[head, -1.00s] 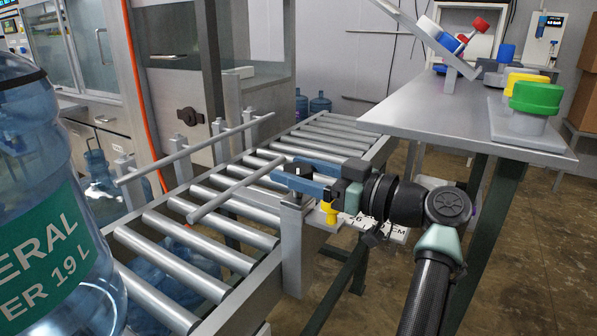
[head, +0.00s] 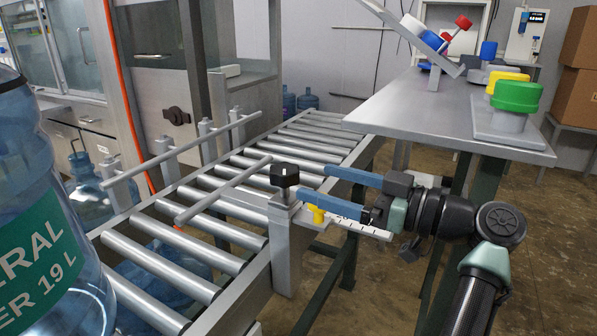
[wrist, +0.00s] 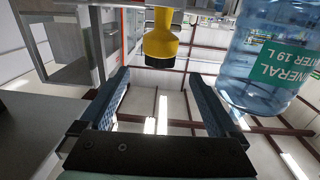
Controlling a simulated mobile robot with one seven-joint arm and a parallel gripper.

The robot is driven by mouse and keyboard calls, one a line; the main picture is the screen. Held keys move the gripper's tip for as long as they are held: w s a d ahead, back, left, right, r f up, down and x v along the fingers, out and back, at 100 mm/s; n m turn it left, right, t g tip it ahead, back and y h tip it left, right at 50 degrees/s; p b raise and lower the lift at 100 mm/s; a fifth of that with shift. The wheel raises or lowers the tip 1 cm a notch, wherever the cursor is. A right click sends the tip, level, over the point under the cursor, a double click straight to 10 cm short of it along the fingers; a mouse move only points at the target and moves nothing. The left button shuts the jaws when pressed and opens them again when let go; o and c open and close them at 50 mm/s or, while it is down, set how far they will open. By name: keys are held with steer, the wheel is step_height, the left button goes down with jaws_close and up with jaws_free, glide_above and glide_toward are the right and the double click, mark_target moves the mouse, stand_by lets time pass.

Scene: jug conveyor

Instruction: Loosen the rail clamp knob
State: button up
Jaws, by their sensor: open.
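A black knob (head: 285,175) with a pale mark sits on top of the grey clamp post (head: 289,245) beside the roller conveyor. A rail rod (head: 225,190) runs from near that post across the rollers. My gripper (head: 315,181) is open and empty, just right of the black knob, its two blue fingers pointing left towards it and apart from it. A yellow piece (head: 318,214) sits by the scale bar, below the fingers. In the wrist view, a yellow piece with a dark end (wrist: 160,42) shows ahead between the spread fingers; the black knob is not clearly identifiable there.
A large water jug (head: 45,215) stands at the near left of the conveyor (head: 325,135). A scale bar (head: 360,228) juts right from the post, under my gripper. A grey table (head: 430,115) with coloured caps stands behind my arm. A far guide rail (head: 180,150) lines the conveyor.

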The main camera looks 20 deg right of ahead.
steer(key=v, duration=0.5)
stand_by(0.5)
